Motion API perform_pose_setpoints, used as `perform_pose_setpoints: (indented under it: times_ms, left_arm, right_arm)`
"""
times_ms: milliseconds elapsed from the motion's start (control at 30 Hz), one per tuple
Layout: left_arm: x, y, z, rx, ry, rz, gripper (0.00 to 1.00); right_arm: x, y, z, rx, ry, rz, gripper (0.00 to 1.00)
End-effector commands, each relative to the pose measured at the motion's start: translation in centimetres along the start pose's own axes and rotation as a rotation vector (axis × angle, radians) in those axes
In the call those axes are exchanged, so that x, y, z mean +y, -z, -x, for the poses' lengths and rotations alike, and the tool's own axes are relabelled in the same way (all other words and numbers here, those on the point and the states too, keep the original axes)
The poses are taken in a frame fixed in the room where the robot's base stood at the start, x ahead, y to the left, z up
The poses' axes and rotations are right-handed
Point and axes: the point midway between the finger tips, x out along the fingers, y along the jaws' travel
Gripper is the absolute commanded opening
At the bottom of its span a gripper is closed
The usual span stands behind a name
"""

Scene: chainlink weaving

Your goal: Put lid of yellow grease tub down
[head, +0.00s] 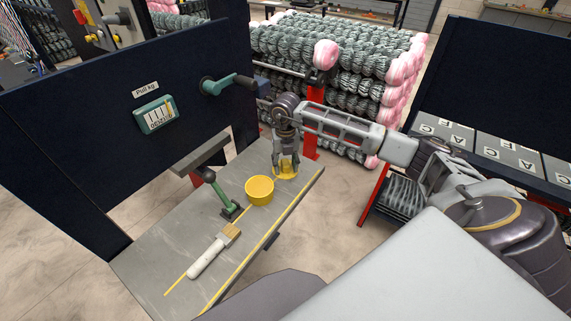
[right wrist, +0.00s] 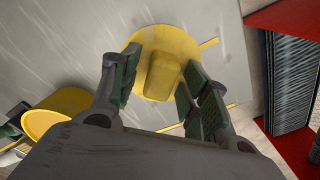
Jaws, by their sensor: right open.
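The round yellow lid (head: 283,176) lies on the far right end of the grey bench, under my right gripper (head: 286,165). In the right wrist view the lid (right wrist: 150,82) shows flat with a raised block-shaped handle (right wrist: 167,74) on top. The right gripper (right wrist: 160,72) is open, its two green-padded fingers apart on either side of the handle. The yellow grease tub (head: 259,191) stands open on the bench to the left of the lid; part of it also shows in the right wrist view (right wrist: 50,115). My left gripper is not in view.
On the grey bench (head: 150,260) a brush (head: 208,256) with a white handle lies near the front left. A green lever (head: 221,193) stands beside the tub. A dark panel with a gauge (head: 156,114) rises behind. Chainlink rolls (head: 350,75) are stacked beyond the bench.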

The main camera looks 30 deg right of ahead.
Motion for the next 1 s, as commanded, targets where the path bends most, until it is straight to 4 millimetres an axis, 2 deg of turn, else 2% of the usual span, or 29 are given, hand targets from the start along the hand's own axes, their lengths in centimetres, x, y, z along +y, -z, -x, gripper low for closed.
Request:
perform_pose_setpoints:
  times_ms: [167, 367, 700, 867, 1000]
  left_arm:
    - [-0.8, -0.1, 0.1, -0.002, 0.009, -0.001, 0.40]
    - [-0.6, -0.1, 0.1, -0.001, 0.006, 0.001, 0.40]
    - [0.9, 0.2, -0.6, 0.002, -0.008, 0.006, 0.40]
    - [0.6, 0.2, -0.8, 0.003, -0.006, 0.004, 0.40]
    - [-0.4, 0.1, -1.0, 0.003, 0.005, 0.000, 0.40]
  right_arm:
    - [0.0, 0.0, 0.1, 0.000, 0.000, 0.000, 0.46]
    - [0.0, -0.1, 1.0, -0.002, 0.000, 0.000, 0.46]
    - [0.0, -0.1, 5.5, -0.004, -0.001, 0.000, 0.46]
    - [0.0, -0.1, 7.8, -0.003, -0.001, 0.001, 0.46]
    - [0.0, -0.1, 9.7, -0.003, -0.001, 0.001, 0.46]
